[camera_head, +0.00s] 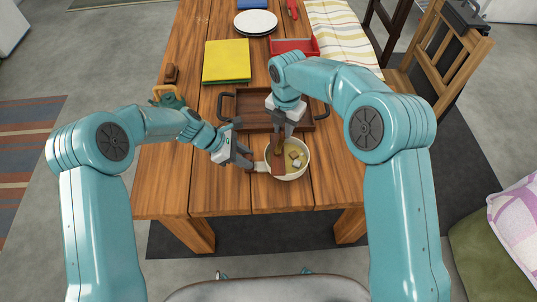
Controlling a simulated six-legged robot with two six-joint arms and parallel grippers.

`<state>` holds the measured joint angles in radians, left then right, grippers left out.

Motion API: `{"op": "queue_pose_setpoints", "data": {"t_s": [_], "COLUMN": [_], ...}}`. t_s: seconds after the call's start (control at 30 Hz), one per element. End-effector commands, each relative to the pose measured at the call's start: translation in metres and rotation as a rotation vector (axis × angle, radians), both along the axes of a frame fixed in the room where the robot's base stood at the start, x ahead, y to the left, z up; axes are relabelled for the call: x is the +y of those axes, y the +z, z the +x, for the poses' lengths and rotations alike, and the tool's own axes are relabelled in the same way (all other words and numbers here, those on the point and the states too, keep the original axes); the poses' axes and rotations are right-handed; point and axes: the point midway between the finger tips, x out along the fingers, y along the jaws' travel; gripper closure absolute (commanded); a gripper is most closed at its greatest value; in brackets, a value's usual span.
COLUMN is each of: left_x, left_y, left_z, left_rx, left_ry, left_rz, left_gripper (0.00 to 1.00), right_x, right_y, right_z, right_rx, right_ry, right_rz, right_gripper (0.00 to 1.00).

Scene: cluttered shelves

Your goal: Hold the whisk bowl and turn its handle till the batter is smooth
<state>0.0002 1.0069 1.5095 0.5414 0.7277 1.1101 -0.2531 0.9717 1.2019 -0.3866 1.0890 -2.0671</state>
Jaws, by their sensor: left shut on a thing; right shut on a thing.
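A pale cream bowl (305,170) stands on the wooden table near its front edge. In it is a yellowish mix (291,166) with a few pale and dark lumps. My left gripper (252,163) is shut on the short handle at the bowl's left side. My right gripper (281,136) is above the bowl, shut on a brown upright handle (277,160) that goes down into the left part of the bowl. The lower end of this handle is too small to make out, and no whisk wires show.
A brown wooden tray (246,126) with dark handles lies just behind the bowl. Farther back are a yellow cloth or book (226,61), a red tray (294,47), white plates (256,22) and a striped cloth (340,30). The table (170,185) is bare at front left.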

Motion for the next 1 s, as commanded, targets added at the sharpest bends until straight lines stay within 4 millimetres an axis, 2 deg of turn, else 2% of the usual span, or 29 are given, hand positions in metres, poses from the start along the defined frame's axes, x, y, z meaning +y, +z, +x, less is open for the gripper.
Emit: {"op": "queue_pose_setpoints", "data": {"t_s": [0.23, 0.27, 0.33, 0.37, 0.63, 0.73, 0.87, 1.0], "left_x": [0.0, 0.0, 0.0, 0.0, 0.0, 0.001, 0.001, 0.001], "left_y": [-0.002, -0.002, -0.002, -0.002, -0.002, -0.002, -0.002, -0.002], "left_z": [0.0, 0.0, 0.0, 0.0, 0.0, 0.0, 0.0, 0.0], "left_rx": [0.002, 0.002, 0.001, 0.001, 0.0, 0.0, -0.001, -0.001], "left_ry": [0.004, 0.005, 0.004, 0.004, 0.003, 0.003, 0.002, 0.002], "left_rz": [0.002, 0.002, 0.002, 0.002, 0.002, 0.002, 0.003, 0.003], "left_gripper": [1.0, 1.0, 1.0, 1.0, 1.0, 1.0, 1.0, 1.0], "right_x": [0.028, 0.029, 0.027, 0.027, 0.026, 0.026, 0.027, 0.027], "right_y": [-0.001, -0.001, -0.001, -0.001, 0.0, 0.008, 0.032, 0.066], "right_z": [0.003, 0.002, 0.003, 0.003, 0.004, 0.004, 0.004, 0.004], "right_rx": [0.005, 0.005, 0.005, 0.004, 0.001, 0.0, -0.004, -0.004], "right_ry": [0.527, 0.553, 0.542, 0.541, 0.538, 0.537, 0.537, 0.537], "right_rz": [-0.001, -0.001, -0.001, -0.002, -0.003, -0.003, -0.002, -0.003], "right_gripper": [1.0, 0.73, 0.5, 0.46, 0.46, 0.46, 0.46, 0.46]}}
